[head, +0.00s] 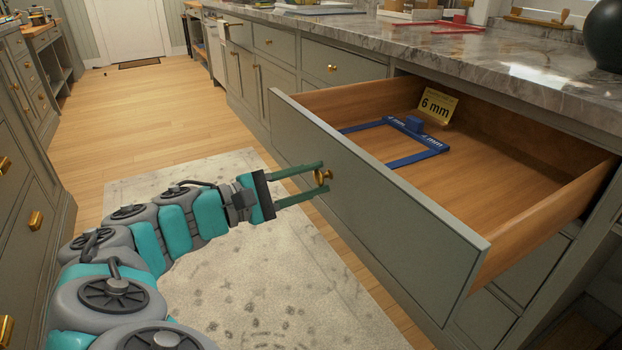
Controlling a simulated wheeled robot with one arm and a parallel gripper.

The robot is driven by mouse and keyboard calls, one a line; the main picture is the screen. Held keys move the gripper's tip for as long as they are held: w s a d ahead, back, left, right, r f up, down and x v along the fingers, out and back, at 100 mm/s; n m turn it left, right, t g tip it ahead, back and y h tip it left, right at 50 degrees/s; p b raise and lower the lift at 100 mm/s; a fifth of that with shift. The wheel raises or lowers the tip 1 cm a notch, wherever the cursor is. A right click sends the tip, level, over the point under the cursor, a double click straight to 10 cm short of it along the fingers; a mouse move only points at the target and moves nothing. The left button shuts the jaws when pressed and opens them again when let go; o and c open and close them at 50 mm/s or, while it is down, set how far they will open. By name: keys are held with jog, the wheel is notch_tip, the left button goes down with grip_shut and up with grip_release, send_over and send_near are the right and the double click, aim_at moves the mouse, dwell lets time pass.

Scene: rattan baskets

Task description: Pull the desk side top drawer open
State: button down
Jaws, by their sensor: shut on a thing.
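The drawer (375,210) under the marble counter stands far out, with its grey-green front tilted across the view and its wooden inside showing. A round brass knob (323,177) sits on the middle of its front. My gripper (322,178) reaches in from the left and its two green fingers are shut on the knob.
The marble counter (470,60) runs above the drawer, with red tools (455,26) and a dark round vase (606,36) on it. Shut drawers line the cabinet at left (30,215). A pale rug (260,270) covers the floor between; the wooden floor beyond is mostly clear.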

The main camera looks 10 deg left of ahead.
jog(key=c, duration=0.5)
grip_release()
jog(key=shift+a, duration=0.1)
jog(key=v, duration=0.7)
jog(key=shift+s+a, duration=0.2)
jog(key=shift+s, duration=0.05)
